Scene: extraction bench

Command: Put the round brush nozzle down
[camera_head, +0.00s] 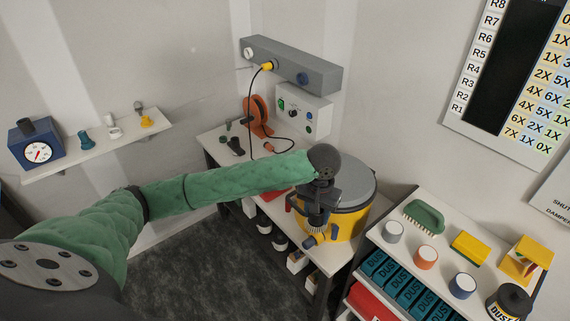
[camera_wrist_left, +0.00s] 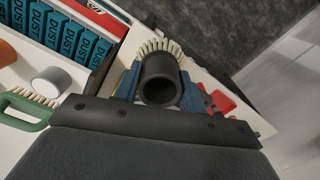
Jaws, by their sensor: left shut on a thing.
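The round brush nozzle is a black tube (camera_wrist_left: 158,82) with a ring of pale bristles (camera_wrist_left: 160,47). In the left wrist view it sits between the blue fingers of my left gripper (camera_wrist_left: 160,88), which is shut on it. In the head view my left gripper (camera_head: 317,207) is in front of the yellow drum vacuum (camera_head: 346,222) with its grey lid, above the bench's front part. The nozzle is dark and hard to separate from the gripper there. Whether it touches anything below cannot be told. My right gripper is not in view.
A shelf unit (camera_head: 408,246) at right holds a green brush (camera_head: 424,216), several round caps, a yellow block (camera_head: 469,247) and teal DUST boxes (camera_head: 398,284). An orange hose reel (camera_head: 257,116) stands at the bench's back. A wall shelf (camera_head: 100,148) at left carries small nozzles and a gauge.

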